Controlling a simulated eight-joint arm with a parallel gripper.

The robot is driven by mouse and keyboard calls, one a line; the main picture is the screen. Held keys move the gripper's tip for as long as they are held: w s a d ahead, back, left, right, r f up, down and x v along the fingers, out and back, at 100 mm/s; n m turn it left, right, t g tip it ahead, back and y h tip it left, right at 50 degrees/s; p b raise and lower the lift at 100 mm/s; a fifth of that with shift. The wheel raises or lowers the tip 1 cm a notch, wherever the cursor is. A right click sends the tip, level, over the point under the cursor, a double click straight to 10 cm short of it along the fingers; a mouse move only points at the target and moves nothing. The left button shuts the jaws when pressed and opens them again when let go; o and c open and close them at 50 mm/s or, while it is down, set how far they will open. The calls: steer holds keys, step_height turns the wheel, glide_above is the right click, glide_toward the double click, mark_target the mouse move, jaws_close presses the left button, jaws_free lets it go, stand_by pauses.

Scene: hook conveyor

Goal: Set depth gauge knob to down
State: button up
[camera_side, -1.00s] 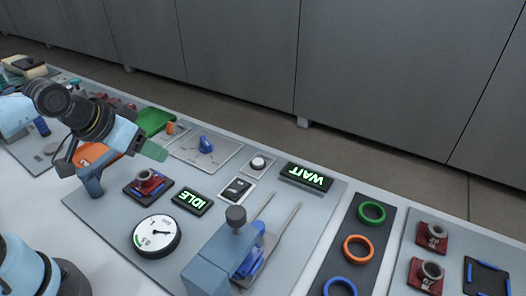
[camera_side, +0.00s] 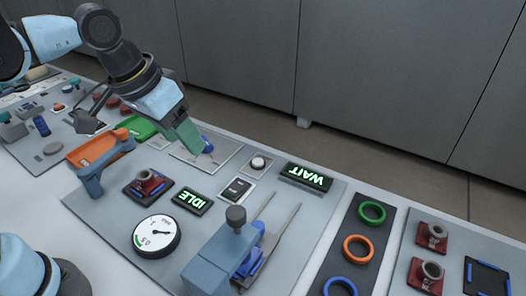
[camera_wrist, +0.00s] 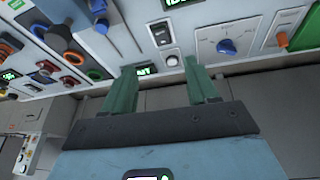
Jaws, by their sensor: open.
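A blue rotary knob (camera_side: 208,147) sits on a pale square plate (camera_side: 228,158) at the back of the grey panel. The fingers partly hide it in the side view. In the wrist view the blue knob (camera_wrist: 227,47) is clear, right of the fingers, on its pale plate with marks around it. My gripper (camera_side: 190,142) has green fingers and hangs above and beside the knob, pointing down. In the wrist view my gripper (camera_wrist: 162,72) is open, with nothing between its fingertips. I cannot tell whether a finger touches the knob.
A round gauge (camera_side: 156,235), an IDLE display (camera_side: 193,201), a WAIT display (camera_side: 306,177) and a white button (camera_side: 258,162) share the panel. A blue-grey stand (camera_side: 222,262) rises in front. An orange tray (camera_side: 95,148) and a green tray (camera_side: 140,127) lie to the left.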

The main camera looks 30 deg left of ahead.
mark_target(236, 211)
steer(key=s+d+r+m+g+y, duration=0.1)
steer(key=s+d+r+g, duration=0.15)
steer(key=d, duration=0.45)
steer(key=s+d+r+m+g, duration=0.1)
steer(key=d+r+g, duration=0.1)
steer(key=d+r, duration=0.35)
steer(key=shift+t, duration=0.25)
steer(key=f, duration=0.9)
steer(key=d+f, duration=0.1)
steer(key=f, duration=0.3)
steer(key=shift+s+f, duration=0.1)
steer(key=shift+f, duration=0.25)
steer(key=shift+c, duration=0.3)
jaws_close()
